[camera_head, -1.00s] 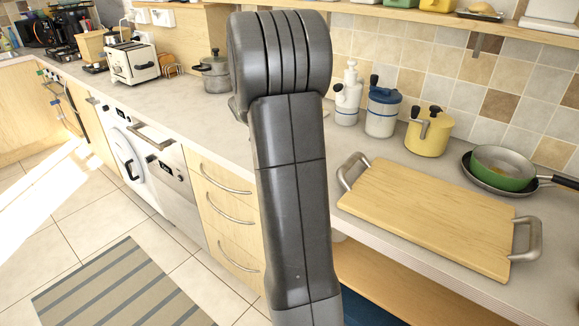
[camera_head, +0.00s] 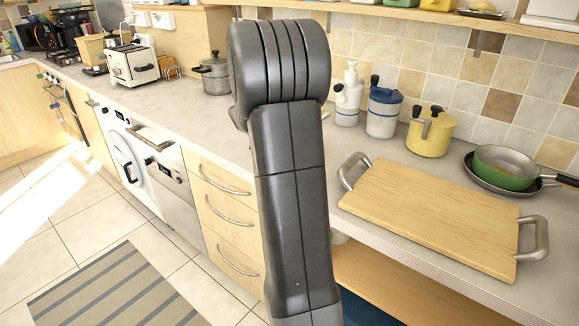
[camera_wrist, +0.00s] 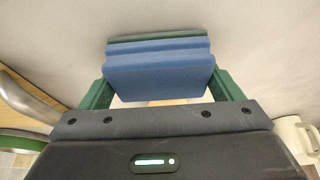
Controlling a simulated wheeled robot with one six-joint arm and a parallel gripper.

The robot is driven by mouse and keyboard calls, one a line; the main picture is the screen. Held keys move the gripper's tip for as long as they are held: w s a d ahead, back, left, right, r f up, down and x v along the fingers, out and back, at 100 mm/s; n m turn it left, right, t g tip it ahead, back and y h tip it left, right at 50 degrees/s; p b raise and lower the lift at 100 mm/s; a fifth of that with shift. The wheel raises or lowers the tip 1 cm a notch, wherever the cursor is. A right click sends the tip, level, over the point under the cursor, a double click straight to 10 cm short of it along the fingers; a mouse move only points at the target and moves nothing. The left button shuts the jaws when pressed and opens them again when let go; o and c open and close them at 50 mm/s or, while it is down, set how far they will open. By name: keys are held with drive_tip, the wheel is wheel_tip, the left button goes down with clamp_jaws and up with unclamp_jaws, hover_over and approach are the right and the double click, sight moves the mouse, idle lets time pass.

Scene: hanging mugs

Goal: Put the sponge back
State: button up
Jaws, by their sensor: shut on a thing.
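In the wrist view, my gripper (camera_wrist: 162,82) has its two green fingers on either side of a blue block with a green layer along its top edge, which looks like the sponge (camera_wrist: 158,72). The gripper is shut on it. The sponge shows against the pale grey counter surface; I cannot tell whether it touches it. In the head view my arm stands across the middle, and the gripper and sponge are hidden behind it.
A wooden board (camera_head: 430,215) with metal handles lies on the counter at the right. Behind it are a yellow pot (camera_head: 429,134), a blue-and-white jar (camera_head: 383,112), a white dispenser (camera_head: 348,95) and a green pan (camera_head: 505,168).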

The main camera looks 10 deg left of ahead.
drive_tip(key=shift+f+b, duration=0.3)
drive_tip(key=shift+f, duration=0.1)
drive_tip(key=o, duration=0.8)
drive_tip(key=shift+r, duration=0.15)
drive_tip(key=v, duration=1.3)
drive_tip(key=shift+r+p, duration=0.3)
drive_tip(key=shift+p, duration=0.1)
drive_tip(key=shift+s, duration=0.1)
drive_tip(key=x, duration=1.4)
drive_tip(key=shift+a+b, duration=0.1)
drive_tip(key=shift+b, duration=0.2)
drive_tip(key=shift+r, duration=0.35)
